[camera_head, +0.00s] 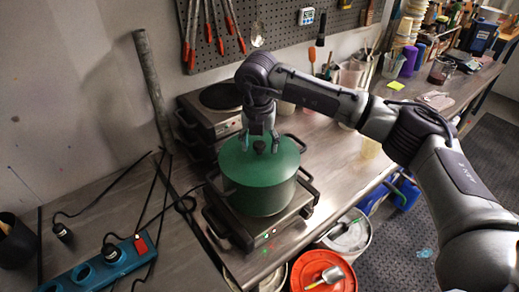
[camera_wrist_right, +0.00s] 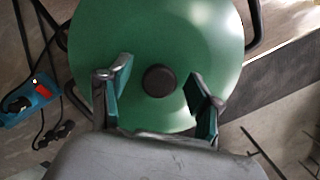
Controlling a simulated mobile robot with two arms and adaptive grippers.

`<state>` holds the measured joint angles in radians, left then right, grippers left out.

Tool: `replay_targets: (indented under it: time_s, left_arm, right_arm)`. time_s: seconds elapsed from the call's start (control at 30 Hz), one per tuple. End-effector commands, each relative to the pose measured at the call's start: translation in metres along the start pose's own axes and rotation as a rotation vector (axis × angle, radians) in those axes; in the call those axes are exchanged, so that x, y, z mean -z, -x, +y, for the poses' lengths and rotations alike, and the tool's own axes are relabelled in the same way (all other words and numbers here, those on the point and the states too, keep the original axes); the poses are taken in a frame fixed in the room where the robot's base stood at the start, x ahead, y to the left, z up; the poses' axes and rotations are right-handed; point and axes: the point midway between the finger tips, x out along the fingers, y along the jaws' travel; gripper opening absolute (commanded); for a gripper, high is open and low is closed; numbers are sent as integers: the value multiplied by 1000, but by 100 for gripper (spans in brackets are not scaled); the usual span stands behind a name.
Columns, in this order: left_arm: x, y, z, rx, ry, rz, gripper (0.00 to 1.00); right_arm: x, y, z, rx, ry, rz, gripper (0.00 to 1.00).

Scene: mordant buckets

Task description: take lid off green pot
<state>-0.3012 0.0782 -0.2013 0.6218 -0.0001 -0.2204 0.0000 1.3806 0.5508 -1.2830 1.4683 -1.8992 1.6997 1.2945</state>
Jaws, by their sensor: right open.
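The green pot (camera_head: 258,194) stands on a hot plate, with its green lid (camera_head: 236,158) on top. The lid's dark round knob (camera_head: 259,146) shows from above in the right wrist view (camera_wrist_right: 159,80). My right gripper (camera_head: 259,142) is over the lid, pointing down. In the right wrist view its two fingers (camera_wrist_right: 157,92) are open on either side of the knob, with a gap on both sides. I cannot tell exactly how high the fingertips are above the lid. My left gripper is in neither view.
The hot plate (camera_head: 238,226) sits at the counter's front edge, with a second hot plate (camera_head: 208,118) behind. A blue power strip (camera_head: 98,268) with cables lies at the left. An orange-red bucket (camera_head: 322,268) and other buckets stand below the counter.

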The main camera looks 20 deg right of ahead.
Motion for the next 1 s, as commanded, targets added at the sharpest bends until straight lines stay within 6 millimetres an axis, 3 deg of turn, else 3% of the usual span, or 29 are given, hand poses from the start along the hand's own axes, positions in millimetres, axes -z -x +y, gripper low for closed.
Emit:
replay_targets:
  time_s: [0.23, 0.6, 1.0]
  left_arm:
    - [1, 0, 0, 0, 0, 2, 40]
    - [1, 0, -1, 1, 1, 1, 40]
    - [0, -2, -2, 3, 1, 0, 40]
  right_arm:
    - [0, -2, 0, -1, 0, -1, 64]
    - [0, -2, 0, -1, 0, -1, 2]
    - [-1, 1, 0, -2, 0, -3, 0]
